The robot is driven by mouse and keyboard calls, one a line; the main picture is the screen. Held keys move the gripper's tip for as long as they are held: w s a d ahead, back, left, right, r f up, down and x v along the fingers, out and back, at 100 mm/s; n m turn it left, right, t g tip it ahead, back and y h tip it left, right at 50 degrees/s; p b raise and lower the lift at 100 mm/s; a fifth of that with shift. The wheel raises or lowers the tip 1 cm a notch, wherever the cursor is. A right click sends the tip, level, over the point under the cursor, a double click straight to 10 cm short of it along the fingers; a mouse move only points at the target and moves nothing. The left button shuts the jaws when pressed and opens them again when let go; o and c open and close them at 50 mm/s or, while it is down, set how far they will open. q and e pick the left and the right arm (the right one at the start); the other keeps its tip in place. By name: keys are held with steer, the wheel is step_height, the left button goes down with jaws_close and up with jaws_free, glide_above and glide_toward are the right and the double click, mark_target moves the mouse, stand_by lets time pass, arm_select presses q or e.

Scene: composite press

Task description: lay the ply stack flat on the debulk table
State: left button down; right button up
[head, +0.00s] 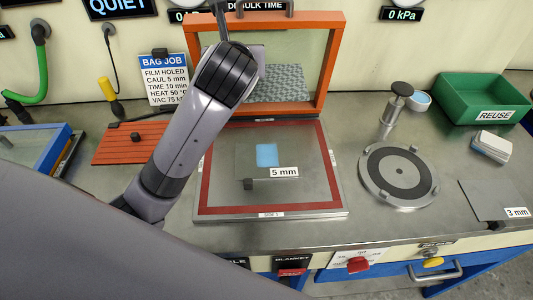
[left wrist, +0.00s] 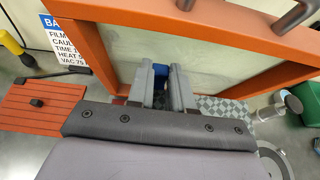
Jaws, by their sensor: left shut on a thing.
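The ply stack, a grey checkered sheet (head: 282,84), shows in the head view in front of the raised orange frame's opening, right of my left forearm. It also shows in the left wrist view (left wrist: 225,105), beside and below the fingers. My left gripper (left wrist: 160,82) is shut, seemingly on the stack, with a blue piece between its fingers. In the head view my arm hides most of the gripper and the grip. The debulk table (head: 327,190) lies below, with a red border. A clear 5 mm plate (head: 245,165) with a blue patch lies on it. My right gripper is not in view.
The orange frame (head: 333,65) stands upright at the table's back edge. A round grey fixture (head: 375,180) and a 3 mm plate (head: 485,195) are to the right. A green bin (head: 470,95) is behind them. A ribbed red mat (head: 115,148) lies left.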

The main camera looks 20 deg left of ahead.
arm_select(q)
glide_above(248, 144)
step_height(248, 144, down, 13)
steer(key=shift+r, duration=0.25)
stand_by(0.4)
steer(key=shift+f+b, duration=0.35)
steer(key=shift+f, duration=2.7)
steer(key=shift+p, duration=0.4)
steer(key=shift+f, duration=0.2)
